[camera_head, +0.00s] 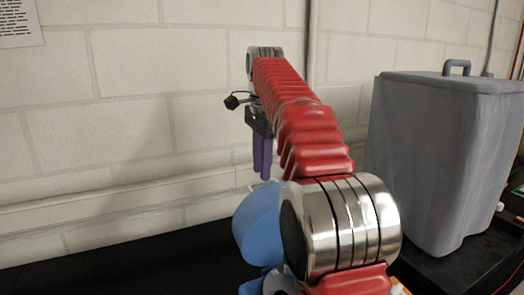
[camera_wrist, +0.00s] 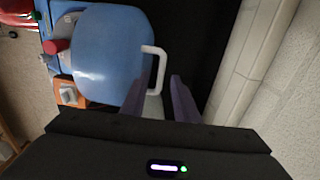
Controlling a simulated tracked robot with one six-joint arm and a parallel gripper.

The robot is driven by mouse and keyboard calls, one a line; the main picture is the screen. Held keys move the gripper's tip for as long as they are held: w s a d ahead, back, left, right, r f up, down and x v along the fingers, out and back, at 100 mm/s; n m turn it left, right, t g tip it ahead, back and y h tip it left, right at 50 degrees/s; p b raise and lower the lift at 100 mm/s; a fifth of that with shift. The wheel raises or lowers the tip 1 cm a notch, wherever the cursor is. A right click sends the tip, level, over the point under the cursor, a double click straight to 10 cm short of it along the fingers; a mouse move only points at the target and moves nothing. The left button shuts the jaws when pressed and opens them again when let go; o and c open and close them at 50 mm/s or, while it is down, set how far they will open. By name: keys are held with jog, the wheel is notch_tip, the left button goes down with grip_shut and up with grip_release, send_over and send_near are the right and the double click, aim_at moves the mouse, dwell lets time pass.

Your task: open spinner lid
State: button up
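The spinner is a blue machine. Its blue rounded lid (camera_wrist: 108,55) fills the upper middle of the wrist view, with a white bent handle (camera_wrist: 162,62) on its right edge. In the head view the blue lid (camera_head: 254,228) shows partly behind my arm. My gripper (camera_wrist: 159,82) has two purple fingers spread apart, with the handle's lower part between the tips in the picture. I cannot tell whether they touch it. In the head view my gripper (camera_head: 262,172) points down above the lid. The lid looks shut, though its edge is partly hidden.
A large grey bin-like box (camera_head: 430,150) with a top handle stands at the right on a dark surface. A pale block wall (camera_head: 150,130) with a pipe runs behind. A red knob (camera_wrist: 56,46) and a small orange-and-white part (camera_wrist: 69,94) sit left of the lid.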

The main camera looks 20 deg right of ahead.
jog(key=shift+s+r, duration=0.15)
jog(key=shift+r, duration=2.25)
jog(key=shift+s+a+r, duration=0.1)
jog(key=shift+r, duration=0.15)
jog(key=shift+c, duration=1.4)
jog(key=shift+s+a+r, duration=0.1)
jog(key=shift+s+r, duration=0.2)
jog(key=shift+c, duration=0.9)
jog(key=shift+s+a+r, duration=0.1)
jog(key=shift+s+r, duration=0.05)
jog(key=shift+r, duration=0.05)
jog(key=shift+c, duration=0.7)
jog(key=shift+r+n+t, duration=0.1)
jog(key=shift+n+t, duration=0.2)
jog(key=shift+n, duration=0.3)
grip_shut()
jog(key=shift+w+a+n+t, duration=0.1)
jog(key=shift+w+n+t, duration=0.45)
jog(key=shift+n, duration=2.2)
jog(key=shift+w+a+n+t, duration=0.2)
jog(key=shift+w+n, duration=0.6)
jog(key=shift+n, duration=2)
jog(key=shift+w+d+n+t, duration=0.1)
jog(key=shift+w+n+t, duration=0.45)
jog(key=shift+n, duration=2.2)
